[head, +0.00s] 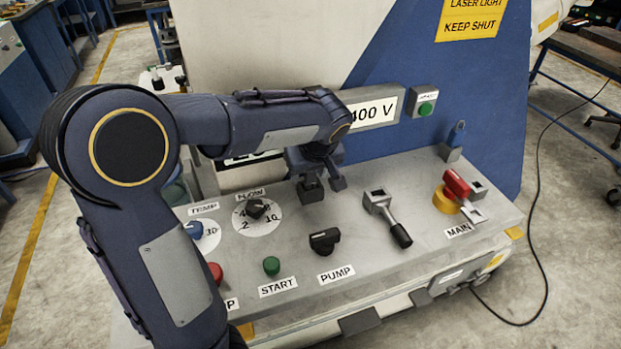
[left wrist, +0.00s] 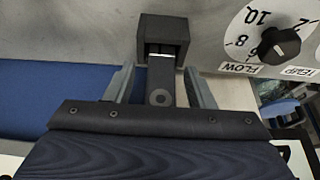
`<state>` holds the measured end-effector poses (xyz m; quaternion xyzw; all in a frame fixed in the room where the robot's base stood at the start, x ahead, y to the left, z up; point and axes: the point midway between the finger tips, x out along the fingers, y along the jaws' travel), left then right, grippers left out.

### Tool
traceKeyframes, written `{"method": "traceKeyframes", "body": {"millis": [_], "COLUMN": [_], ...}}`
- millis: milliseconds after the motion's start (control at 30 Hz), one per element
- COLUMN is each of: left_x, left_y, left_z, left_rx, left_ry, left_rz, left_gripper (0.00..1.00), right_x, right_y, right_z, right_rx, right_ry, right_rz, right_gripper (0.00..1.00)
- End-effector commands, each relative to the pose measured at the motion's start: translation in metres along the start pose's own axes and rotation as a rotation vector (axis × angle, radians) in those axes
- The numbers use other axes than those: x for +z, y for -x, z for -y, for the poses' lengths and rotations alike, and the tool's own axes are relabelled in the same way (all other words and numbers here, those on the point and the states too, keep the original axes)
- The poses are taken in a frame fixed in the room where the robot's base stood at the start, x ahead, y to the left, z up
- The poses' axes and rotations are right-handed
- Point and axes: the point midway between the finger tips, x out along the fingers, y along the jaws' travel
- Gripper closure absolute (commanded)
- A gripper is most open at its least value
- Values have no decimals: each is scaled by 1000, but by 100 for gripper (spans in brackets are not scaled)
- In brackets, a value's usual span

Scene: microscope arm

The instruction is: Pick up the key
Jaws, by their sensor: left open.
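The key (left wrist: 160,80) appears as a dark flat tab with a round hole, standing in the slot of a dark block-shaped holder (left wrist: 165,36). In the left wrist view it lies between the two grey fingers of my left gripper (left wrist: 161,88), with a visible gap on each side. In the head view my left gripper (head: 322,182) is over the back middle of the grey panel, at the dark holder (head: 311,191). The gripper is open and hides most of the key there. My right gripper is not in view.
The sloped panel (head: 370,270) carries a black FLOW knob (head: 256,208), a black PUMP knob (head: 324,241), a green START button (head: 271,266), a lever (head: 388,216) and a red MAIN handle (head: 457,184). The upright machine wall with a 400 V sign (head: 373,112) stands close behind my gripper.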

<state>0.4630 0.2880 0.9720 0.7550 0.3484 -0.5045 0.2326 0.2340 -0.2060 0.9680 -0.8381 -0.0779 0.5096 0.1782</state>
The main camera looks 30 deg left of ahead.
Motion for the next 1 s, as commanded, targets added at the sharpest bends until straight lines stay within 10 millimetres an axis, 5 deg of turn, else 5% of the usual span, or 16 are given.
{"method": "traceKeyframes", "body": {"millis": [67, 433, 767, 1000], "left_x": [0, 0, -2, -13], "left_y": [0, 1, 4, 30], "left_z": [0, 0, 0, -1], "left_rx": [0, 1, 2, 5], "left_ry": [0, 0, 1, 1], "left_rz": [0, 0, -1, -3], "left_gripper": [52, 100, 100, 100], "right_x": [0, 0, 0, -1], "right_y": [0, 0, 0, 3], "right_z": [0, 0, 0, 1], "right_rx": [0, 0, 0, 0], "right_ry": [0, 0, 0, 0], "right_rz": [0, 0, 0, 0], "right_gripper": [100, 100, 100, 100]}}
